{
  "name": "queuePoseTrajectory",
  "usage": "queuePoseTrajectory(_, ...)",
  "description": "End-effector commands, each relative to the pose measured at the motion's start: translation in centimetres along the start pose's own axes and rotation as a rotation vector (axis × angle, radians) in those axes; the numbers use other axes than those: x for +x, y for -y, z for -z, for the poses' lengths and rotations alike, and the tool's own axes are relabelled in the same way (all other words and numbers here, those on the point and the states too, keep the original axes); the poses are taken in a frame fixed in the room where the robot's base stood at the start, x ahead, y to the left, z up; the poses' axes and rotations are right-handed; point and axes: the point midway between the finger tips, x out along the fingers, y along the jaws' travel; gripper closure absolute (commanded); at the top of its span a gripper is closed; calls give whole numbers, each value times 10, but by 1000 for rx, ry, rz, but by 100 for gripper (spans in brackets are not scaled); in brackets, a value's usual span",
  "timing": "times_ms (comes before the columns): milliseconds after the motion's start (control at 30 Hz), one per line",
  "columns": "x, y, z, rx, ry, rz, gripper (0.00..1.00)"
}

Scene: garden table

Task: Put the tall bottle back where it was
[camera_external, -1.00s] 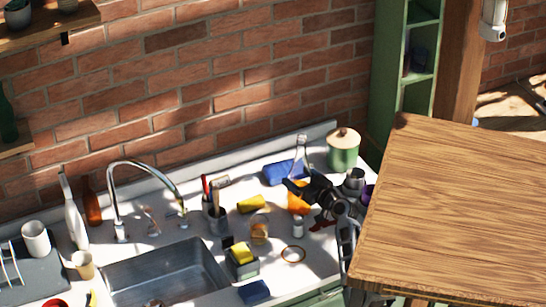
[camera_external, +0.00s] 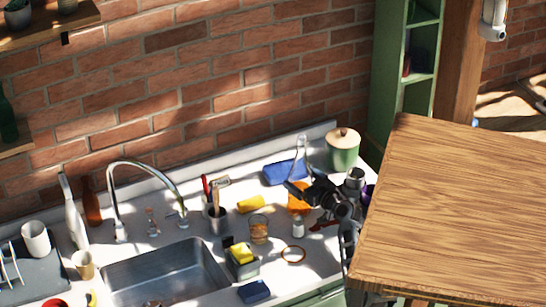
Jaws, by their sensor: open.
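A tall clear bottle (camera_external: 301,152) with a narrow neck and orange lower part stands upright on the white counter, in front of the back ledge. My gripper (camera_external: 296,190) is black and open. It is level with the bottle's lower half and overlaps it in this view, hiding part of it. I cannot tell whether the fingers touch the bottle or are around it. Other bottles stand left of the tap: a white one (camera_external: 74,222) and a brown one (camera_external: 92,205).
A green lidded jar (camera_external: 343,155) stands behind my arm and a blue object (camera_external: 280,173) lies left of the bottle. A glass (camera_external: 258,230), a white shaker (camera_external: 298,228) and a yellow item (camera_external: 250,204) are close by. A wooden tabletop (camera_external: 460,210) fills the right foreground.

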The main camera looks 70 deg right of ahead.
Motion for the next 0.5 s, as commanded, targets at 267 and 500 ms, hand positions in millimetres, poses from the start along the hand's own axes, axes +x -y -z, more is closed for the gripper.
queuePoseTrajectory(267,-59,0,-4,-1,1,-2,0)
queuePoseTrajectory(500,-96,0,-2,-1,1,0,0)
